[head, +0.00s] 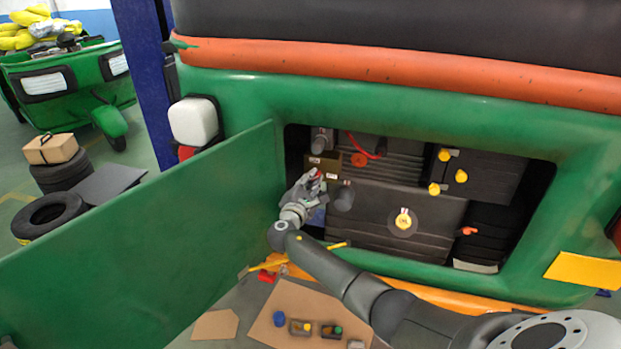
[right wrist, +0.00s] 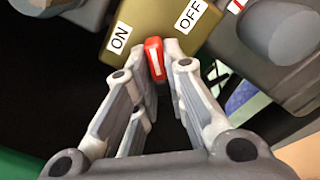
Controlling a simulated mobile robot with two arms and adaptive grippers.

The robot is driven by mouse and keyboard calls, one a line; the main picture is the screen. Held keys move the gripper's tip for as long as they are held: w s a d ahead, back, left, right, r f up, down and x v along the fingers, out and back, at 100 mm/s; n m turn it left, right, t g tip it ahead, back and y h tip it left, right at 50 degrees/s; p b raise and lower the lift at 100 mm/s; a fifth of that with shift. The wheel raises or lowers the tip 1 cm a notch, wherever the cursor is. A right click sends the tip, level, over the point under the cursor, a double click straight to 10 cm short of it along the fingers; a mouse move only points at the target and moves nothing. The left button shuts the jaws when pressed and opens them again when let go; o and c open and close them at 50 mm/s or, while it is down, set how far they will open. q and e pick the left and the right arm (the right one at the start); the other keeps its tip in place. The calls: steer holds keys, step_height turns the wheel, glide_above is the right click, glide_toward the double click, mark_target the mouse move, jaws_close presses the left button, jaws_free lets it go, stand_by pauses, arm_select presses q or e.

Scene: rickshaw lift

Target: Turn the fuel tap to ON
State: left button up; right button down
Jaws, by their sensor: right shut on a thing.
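The fuel tap is a brass-coloured block (right wrist: 160,32) with a white ON label on its left and a white OFF label on its right in the right wrist view. Its red lever (right wrist: 154,58) has a white stripe and stands between the two labels, pointing roughly toward my wrist. My right gripper (right wrist: 157,58) is shut on the lever, one finger on each side. In the head view the tap (head: 325,160) is at the upper left of the open engine bay, with my right gripper (head: 313,180) at it. My left gripper is not in view.
The open green door (head: 150,240) stands left of the bay. The bay holds a yellow oil cap (head: 403,221) and a battery (head: 485,175) with yellow caps. Below, a cardboard sheet (head: 290,305) carries small parts. Tyres (head: 48,215) lie at far left.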

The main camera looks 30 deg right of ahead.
steer(key=shift+d+r+n+p, duration=0.1)
steer(key=shift+n+p, duration=0.95)
steer(key=shift+n, duration=1.25)
steer(key=shift+r+n+p, duration=0.1)
steer(key=shift+n+p, duration=0.95)
steer(key=shift+n, duration=1.25)
steer(key=shift+f, duration=0.1)
steer(key=c, duration=1.5)
jaws_free()
steer(key=shift+f, duration=0.1)
steer(key=v, duration=1.2)
